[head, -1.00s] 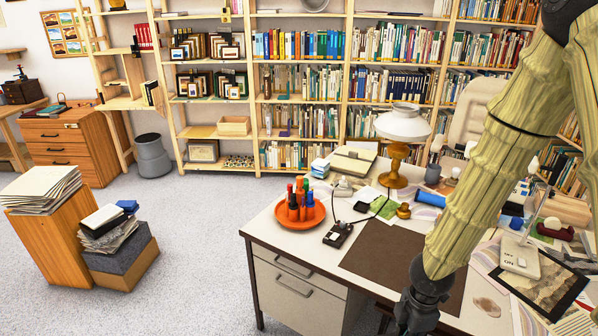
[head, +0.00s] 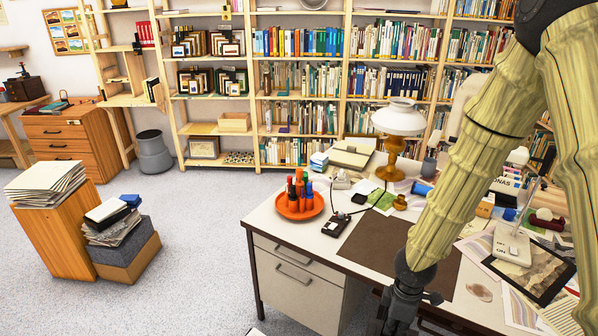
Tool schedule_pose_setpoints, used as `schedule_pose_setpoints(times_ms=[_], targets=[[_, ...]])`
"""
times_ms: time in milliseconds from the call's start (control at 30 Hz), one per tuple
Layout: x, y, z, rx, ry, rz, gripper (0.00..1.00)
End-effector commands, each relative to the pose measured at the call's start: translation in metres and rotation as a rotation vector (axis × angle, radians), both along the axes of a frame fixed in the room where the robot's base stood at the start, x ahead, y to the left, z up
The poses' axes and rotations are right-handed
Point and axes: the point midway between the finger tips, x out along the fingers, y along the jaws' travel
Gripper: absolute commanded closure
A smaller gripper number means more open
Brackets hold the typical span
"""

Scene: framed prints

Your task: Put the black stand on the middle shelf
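My gripper (head: 401,308) is dark and hangs at the bottom edge of the view, in front of the desk's near edge. Its fingers are partly cut off, so I cannot tell whether it is open or holds anything. I cannot single out a black stand with certainty. Dark frames and holders (head: 212,82) stand on a shelf in the left bay of the bookcase, at about mid height. A shelf board (head: 206,96) runs beneath them. A small black device (head: 335,224) lies on the desk beside the orange tray (head: 299,203).
The desk (head: 290,236) fills the right side, with a white lamp (head: 398,118), a brown mat (head: 440,258) and papers. A wooden block with papers (head: 58,240) and a grey box (head: 125,258) stand on the left floor. Open floor lies between them and the desk.

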Motion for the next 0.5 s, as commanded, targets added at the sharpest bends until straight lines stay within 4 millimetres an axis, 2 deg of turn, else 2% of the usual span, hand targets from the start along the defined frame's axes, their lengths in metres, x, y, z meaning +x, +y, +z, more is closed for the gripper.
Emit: schedule_pose_setpoints(times_ms=[500], targets=[[0.036, 0.035, -0.022, 0.002, -0.006, -0.735, 1.0]])
